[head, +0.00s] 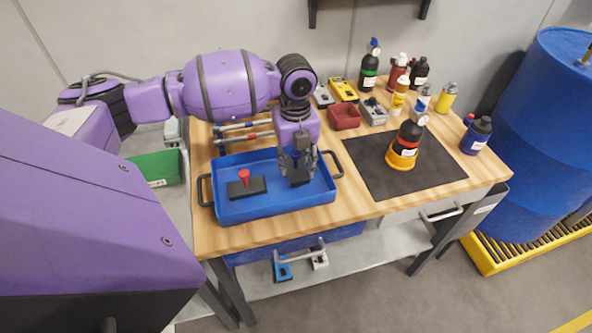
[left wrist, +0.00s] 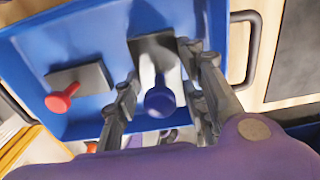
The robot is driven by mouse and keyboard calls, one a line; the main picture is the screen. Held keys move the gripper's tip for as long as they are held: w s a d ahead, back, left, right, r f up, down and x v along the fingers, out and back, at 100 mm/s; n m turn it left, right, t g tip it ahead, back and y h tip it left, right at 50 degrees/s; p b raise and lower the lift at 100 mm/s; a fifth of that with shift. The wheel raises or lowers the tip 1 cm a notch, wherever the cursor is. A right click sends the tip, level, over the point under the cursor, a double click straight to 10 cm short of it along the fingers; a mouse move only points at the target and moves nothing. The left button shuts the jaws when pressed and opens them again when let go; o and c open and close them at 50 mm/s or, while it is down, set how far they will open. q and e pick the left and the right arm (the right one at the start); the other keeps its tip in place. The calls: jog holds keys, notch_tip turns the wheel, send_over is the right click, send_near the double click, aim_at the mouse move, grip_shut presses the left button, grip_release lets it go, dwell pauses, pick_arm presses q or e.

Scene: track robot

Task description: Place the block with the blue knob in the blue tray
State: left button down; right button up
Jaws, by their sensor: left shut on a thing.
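The blue tray (head: 275,207) sits on the wooden table, with a handle at each end. My left gripper (head: 300,160) points down over the tray's right part and is shut on the block with the blue knob. That dark block (head: 299,178) is inside the tray's outline; I cannot tell whether it touches the floor. In the left wrist view, the blue knob (left wrist: 160,102) shows between the fingers (left wrist: 160,85), and the head view hides it. A dark block with a red knob (head: 246,186) lies in the tray's left part. My right gripper is not in view.
A dark mat (head: 440,172) to the right holds a black bottle in an orange base (head: 405,147). Several bottles, a red bin (head: 344,117) and small devices stand at the back. A green bin (head: 157,168) is left of the table, a blue barrel (head: 545,130) right.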

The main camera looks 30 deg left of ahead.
aim_at(296, 167)
pick_arm(q)
jog(key=shift+w+f, duration=0.1)
jog(key=shift+f, duration=1.4)
jog(key=shift+f, duration=0.15)
jog(key=c, duration=1.1)
grip_release()
notch_tip(296, 167, up, 12)
jog(key=shift+r, duration=0.1)
